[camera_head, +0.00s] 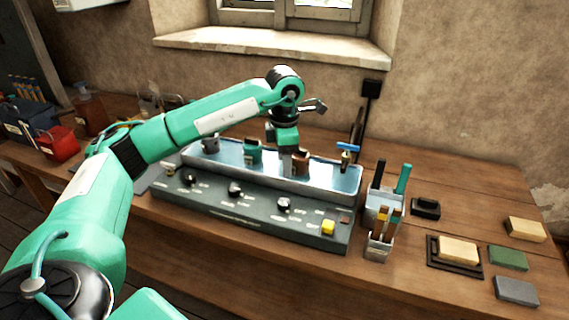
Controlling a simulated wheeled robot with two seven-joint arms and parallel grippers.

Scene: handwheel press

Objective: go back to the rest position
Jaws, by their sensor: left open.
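My left arm comes in from the lower left and bends down over the long metal tray (330,184) at the back of the workbench. My left gripper (288,163) points down at the tray, between a teal piece (252,150) and a brown piece (302,160). It is open. Its fingertips are small and partly blend with the things behind, so I cannot tell whether they touch the brown piece. My right gripper is not in view.
A dark control panel (235,212) with knobs and a yellow button (328,228) lies before the tray. A blue-handled tap (347,148) stands at the tray's right end. Tool holders (379,247), blocks and a red box (58,144) flank it.

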